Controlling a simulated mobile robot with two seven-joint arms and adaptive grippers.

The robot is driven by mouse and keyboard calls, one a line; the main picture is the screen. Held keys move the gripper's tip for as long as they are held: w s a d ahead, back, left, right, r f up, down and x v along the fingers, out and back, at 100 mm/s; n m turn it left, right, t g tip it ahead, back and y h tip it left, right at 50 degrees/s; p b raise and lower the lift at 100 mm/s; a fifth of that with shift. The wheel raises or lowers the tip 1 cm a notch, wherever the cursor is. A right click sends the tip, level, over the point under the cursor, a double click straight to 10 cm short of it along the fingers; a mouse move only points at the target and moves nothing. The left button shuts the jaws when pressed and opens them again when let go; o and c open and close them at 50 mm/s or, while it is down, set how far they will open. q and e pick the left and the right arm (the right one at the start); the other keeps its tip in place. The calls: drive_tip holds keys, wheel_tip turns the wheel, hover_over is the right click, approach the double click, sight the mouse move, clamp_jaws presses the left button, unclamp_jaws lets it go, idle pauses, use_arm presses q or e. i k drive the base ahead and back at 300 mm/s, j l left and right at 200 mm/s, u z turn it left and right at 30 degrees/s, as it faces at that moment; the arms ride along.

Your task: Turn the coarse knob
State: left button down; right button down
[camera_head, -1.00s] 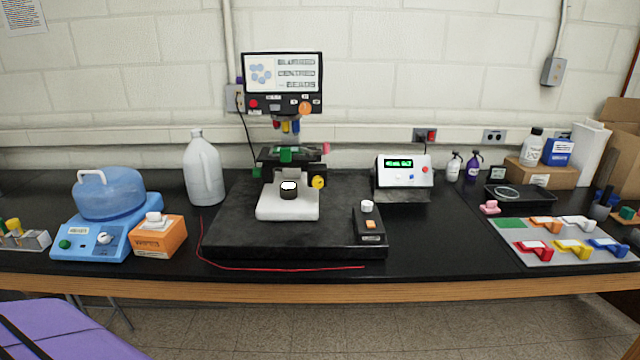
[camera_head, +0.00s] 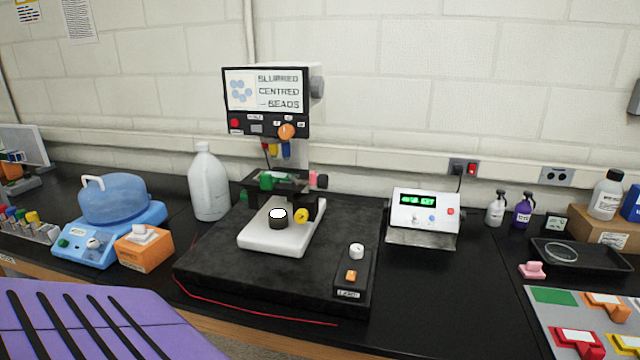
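A microscope with a white base (camera_head: 284,236) stands on a dark slab on the black bench. Its screen (camera_head: 266,92) reads "BLURRED CENTRED BEADS". A yellow knob (camera_head: 301,214) sits on the right side of the stand above the base. An orange knob (camera_head: 286,131) is on the panel under the screen, and a pinkish-red part (camera_head: 314,179) is by the stage. I cannot tell from labels which knob is the coarse one. Neither of my grippers shows in the head view.
A control box (camera_head: 350,272) with a white knob sits at the slab's right. A display unit (camera_head: 422,215) stands further right. A white jug (camera_head: 208,182) and an orange box (camera_head: 144,247) are left. A purple chair (camera_head: 90,322) is at front left. A red cord (camera_head: 240,312) runs along the slab's front.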

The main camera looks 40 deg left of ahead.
sight(323, 181)
drive_tip(key=i+l+u, duration=0.15)
drive_tip(key=u, duration=1.3)
